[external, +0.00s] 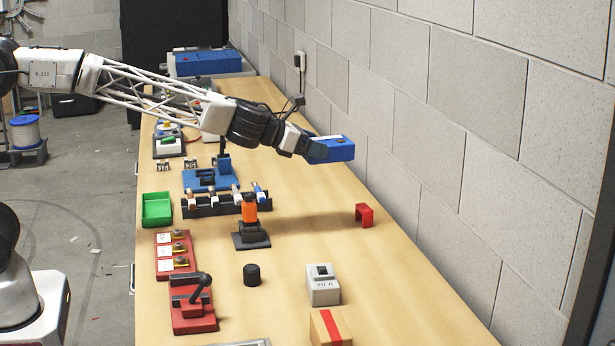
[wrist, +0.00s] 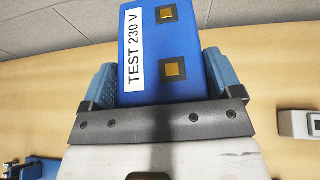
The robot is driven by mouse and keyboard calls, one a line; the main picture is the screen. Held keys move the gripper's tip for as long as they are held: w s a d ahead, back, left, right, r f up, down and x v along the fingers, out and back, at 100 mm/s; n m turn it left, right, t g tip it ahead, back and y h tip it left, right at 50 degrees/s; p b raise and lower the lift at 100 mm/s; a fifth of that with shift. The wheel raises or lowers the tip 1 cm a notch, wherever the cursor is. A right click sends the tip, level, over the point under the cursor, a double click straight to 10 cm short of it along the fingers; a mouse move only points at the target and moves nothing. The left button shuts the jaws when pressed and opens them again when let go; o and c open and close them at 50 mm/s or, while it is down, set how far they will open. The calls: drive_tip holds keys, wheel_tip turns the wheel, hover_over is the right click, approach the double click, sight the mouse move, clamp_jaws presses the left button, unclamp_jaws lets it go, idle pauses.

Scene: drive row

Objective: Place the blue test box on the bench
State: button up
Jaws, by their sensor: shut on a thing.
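The blue test box (external: 333,149) is held in the air above the wooden bench (external: 310,221), towards the wall side. In the wrist view the box (wrist: 185,32) shows a white label reading "TEST 230 V" and two square brass contacts. My gripper (external: 309,146) is shut on it, with one blue finger on each side of the box in the wrist view (wrist: 160,86). A shadow lies on the bench below the box, and there is a clear gap between them. The underside of the box is hidden.
A red bracket (external: 364,214) stands on the bench near the wall. A grey 20 A breaker (external: 323,285), black knob (external: 251,274), orange-topped device (external: 249,210) and green tray (external: 156,209) stand nearer. The block wall (external: 420,130) borders the bench's right side. Bare wood surrounds the bracket.

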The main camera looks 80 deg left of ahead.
drive_tip(key=shift+w+a+n+g+y, duration=1.1)
drive_tip(key=shift+w+a+n+y, duration=1)
drive_tip(key=shift+a, duration=1.8)
drive_tip(key=shift+w+a+n+g+y, duration=1.1)
drive_tip(key=shift+w+a+n+y, duration=0.95)
drive_tip(key=shift+a, duration=1.85)
drive_tip(key=a+f+n+g+y, duration=0.4)
drive_tip(key=a+f+n+g, duration=0.5)
drive_tip(key=a, duration=0.3)
drive_tip(key=shift+a, duration=0.15)
drive_tip(key=shift+s+f+y, duration=0.1)
drive_tip(key=shift+y, duration=0.15)
drive_tip(key=shift+f, duration=3.05)
drive_tip(key=shift+f, duration=0.1)
drive_tip(key=shift+f, duration=1.8)
